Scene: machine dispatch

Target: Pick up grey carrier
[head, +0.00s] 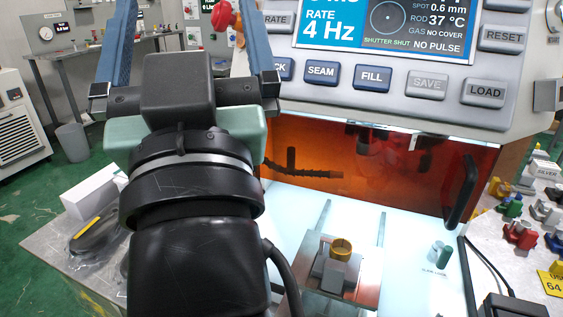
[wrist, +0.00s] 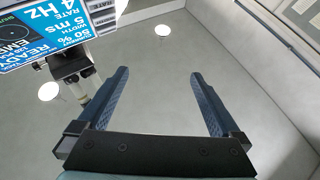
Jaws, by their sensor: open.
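A grey carrier (head: 336,272) with a gold ring (head: 341,248) at its top sits on a metal plate (head: 352,290) on the machine's bright work surface, right of my arm. My gripper (head: 184,12) is raised high at the upper left of the head view, well apart from the carrier. Its two blue fingers are spread and nothing is between them. In the wrist view the open gripper (wrist: 160,74) points toward the ceiling, and no carrier shows there.
The machine's control panel (head: 400,85) and orange shield (head: 360,165) stand behind the work surface. Several coloured parts (head: 520,235) lie on the right bench. A bagged cable (head: 97,232) lies at left.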

